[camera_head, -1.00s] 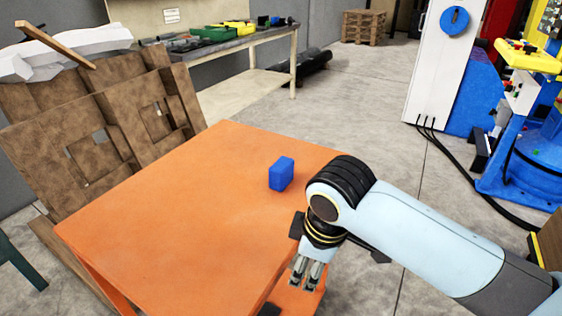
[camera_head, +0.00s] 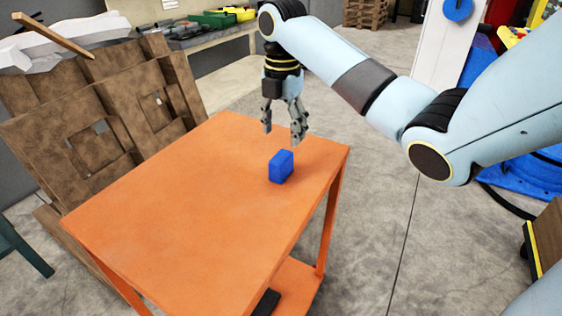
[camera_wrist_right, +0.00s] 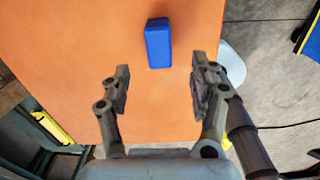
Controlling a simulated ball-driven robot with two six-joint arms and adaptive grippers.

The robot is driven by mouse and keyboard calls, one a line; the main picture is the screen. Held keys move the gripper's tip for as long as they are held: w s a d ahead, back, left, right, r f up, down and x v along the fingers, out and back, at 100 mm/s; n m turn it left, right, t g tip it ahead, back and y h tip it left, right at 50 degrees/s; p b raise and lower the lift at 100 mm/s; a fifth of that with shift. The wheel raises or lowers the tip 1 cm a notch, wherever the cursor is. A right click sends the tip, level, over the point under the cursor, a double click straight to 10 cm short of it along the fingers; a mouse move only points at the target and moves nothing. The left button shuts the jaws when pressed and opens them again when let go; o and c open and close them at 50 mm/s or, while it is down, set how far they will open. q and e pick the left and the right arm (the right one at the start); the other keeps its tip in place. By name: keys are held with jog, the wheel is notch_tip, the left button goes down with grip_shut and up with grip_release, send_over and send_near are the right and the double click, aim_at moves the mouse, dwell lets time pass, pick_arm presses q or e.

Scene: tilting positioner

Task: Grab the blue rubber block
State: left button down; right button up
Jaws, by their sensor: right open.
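The blue rubber block (camera_head: 281,167) stands on the orange table (camera_head: 190,220), near its far right corner. My right gripper (camera_head: 283,136) is open and empty, pointing down above the far part of the table. In the head view its fingertips appear just above the block in the picture, apart from it. In the right wrist view the block (camera_wrist_right: 158,43) lies ahead of the open fingers (camera_wrist_right: 160,85), roughly in line with the gap between them. My left gripper is not in view.
Brown wooden pallets (camera_head: 110,130) lean at the table's left. A workbench (camera_head: 215,45) with bins stands behind. The tabletop around the block is clear. A blue machine (camera_head: 485,190) stands at the right, beyond my arm.

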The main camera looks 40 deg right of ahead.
aim_at(281, 156)
jog(key=shift+w+d, duration=0.2)
jog(key=shift+d, duration=0.05)
jog(key=shift+n, duration=0.3)
notch_tip(281, 156, down, 5)
jog(key=shift+r, duration=0.2)
jog(key=shift+s+a+f, duration=0.1)
jog(key=shift+a+f, duration=0.1)
jog(key=shift+f, duration=1.2)
jog(key=shift+a+f, duration=0.15)
jog(key=shift+f, duration=1.2)
grip_shut()
